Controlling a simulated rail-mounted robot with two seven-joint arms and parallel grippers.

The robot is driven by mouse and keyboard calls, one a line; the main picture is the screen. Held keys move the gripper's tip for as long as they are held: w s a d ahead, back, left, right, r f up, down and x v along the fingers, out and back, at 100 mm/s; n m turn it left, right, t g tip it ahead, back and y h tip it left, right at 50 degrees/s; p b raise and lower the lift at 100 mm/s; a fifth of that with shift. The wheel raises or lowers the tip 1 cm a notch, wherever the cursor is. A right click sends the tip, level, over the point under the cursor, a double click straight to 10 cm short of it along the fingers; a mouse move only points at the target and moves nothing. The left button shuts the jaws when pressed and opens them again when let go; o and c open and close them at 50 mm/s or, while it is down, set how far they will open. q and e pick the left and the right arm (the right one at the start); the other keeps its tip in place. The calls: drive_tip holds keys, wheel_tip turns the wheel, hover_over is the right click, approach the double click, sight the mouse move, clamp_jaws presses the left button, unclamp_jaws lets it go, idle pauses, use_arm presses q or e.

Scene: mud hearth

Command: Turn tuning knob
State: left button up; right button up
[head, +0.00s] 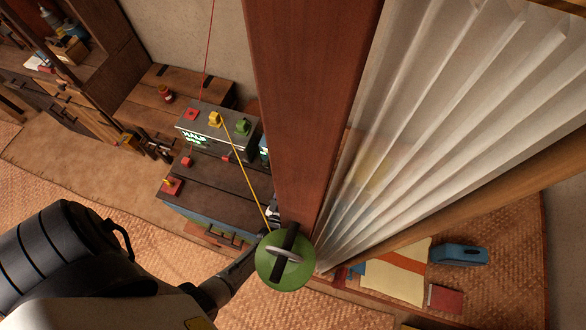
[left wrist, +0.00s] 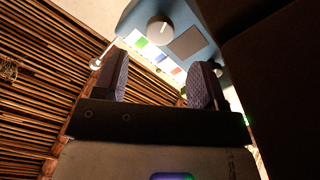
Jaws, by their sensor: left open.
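In the left wrist view a pale blue panel (left wrist: 188,12) hangs at the top, tilted. It bears a round white knob (left wrist: 159,30), a grey rectangle and a row of coloured patches. I cannot tell whether this knob is the tuning knob. My left gripper (left wrist: 158,77) is open, its two dark fingers pointing toward the panel with nothing seen between them. The white knob shows beyond the fingertips, apart from them. In the head view my left arm reaches in from the left, and its end is mostly hidden behind a green disc (head: 270,275) with a black bar and grey handle.
A reddish wooden post (head: 300,90) and a pleated white screen (head: 440,120) block the right of the head view. A grey box (head: 218,128) with coloured knobs stands on a dark wooden chest (head: 215,185). A yellow cord (head: 243,168) runs down toward the disc.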

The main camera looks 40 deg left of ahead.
use_arm(q)
drive_tip(key=shift+p+v, duration=0.3)
drive_tip(key=shift+v, duration=2.05)
use_arm(e)
drive_tip(key=shift+a+r, duration=0.1)
drive_tip(key=shift+r, duration=0.35)
drive_tip(key=shift+f, duration=0.1)
